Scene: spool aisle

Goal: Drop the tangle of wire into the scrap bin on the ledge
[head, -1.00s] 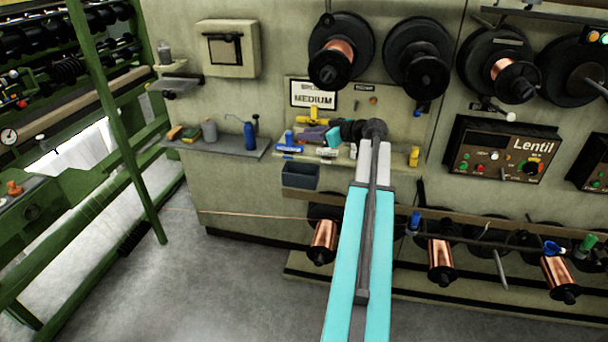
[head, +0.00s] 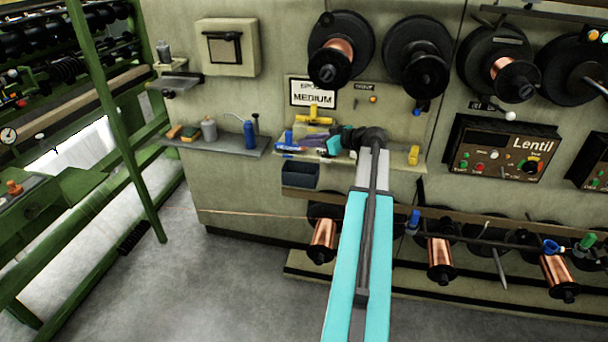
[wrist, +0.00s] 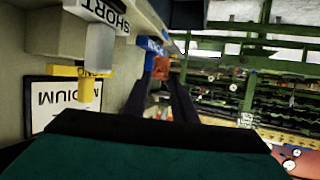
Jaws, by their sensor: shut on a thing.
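My gripper (head: 313,143) is at the shelf on the machine wall, just above and right of a dark grey open box (head: 300,176), which looks like the scrap bin. The box is at the front of the shelf, below its top. In the wrist view my gripper's dark fingers (wrist: 159,82) reach forward, with a reddish-brown lump (wrist: 161,66) at their tips. The lump looks like the tangle of wire, but its strands are too small to tell. In the head view my fingers and arm hide it.
The shelf (head: 345,159) carries a blue labelled block (head: 288,149) and yellow pieces (head: 413,155) close to my gripper. A grey ledge (head: 225,147) at left holds a blue bottle (head: 249,134) and a grey container (head: 209,130). Wire spools (head: 323,240) hang below. A green post (head: 118,120) stands left.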

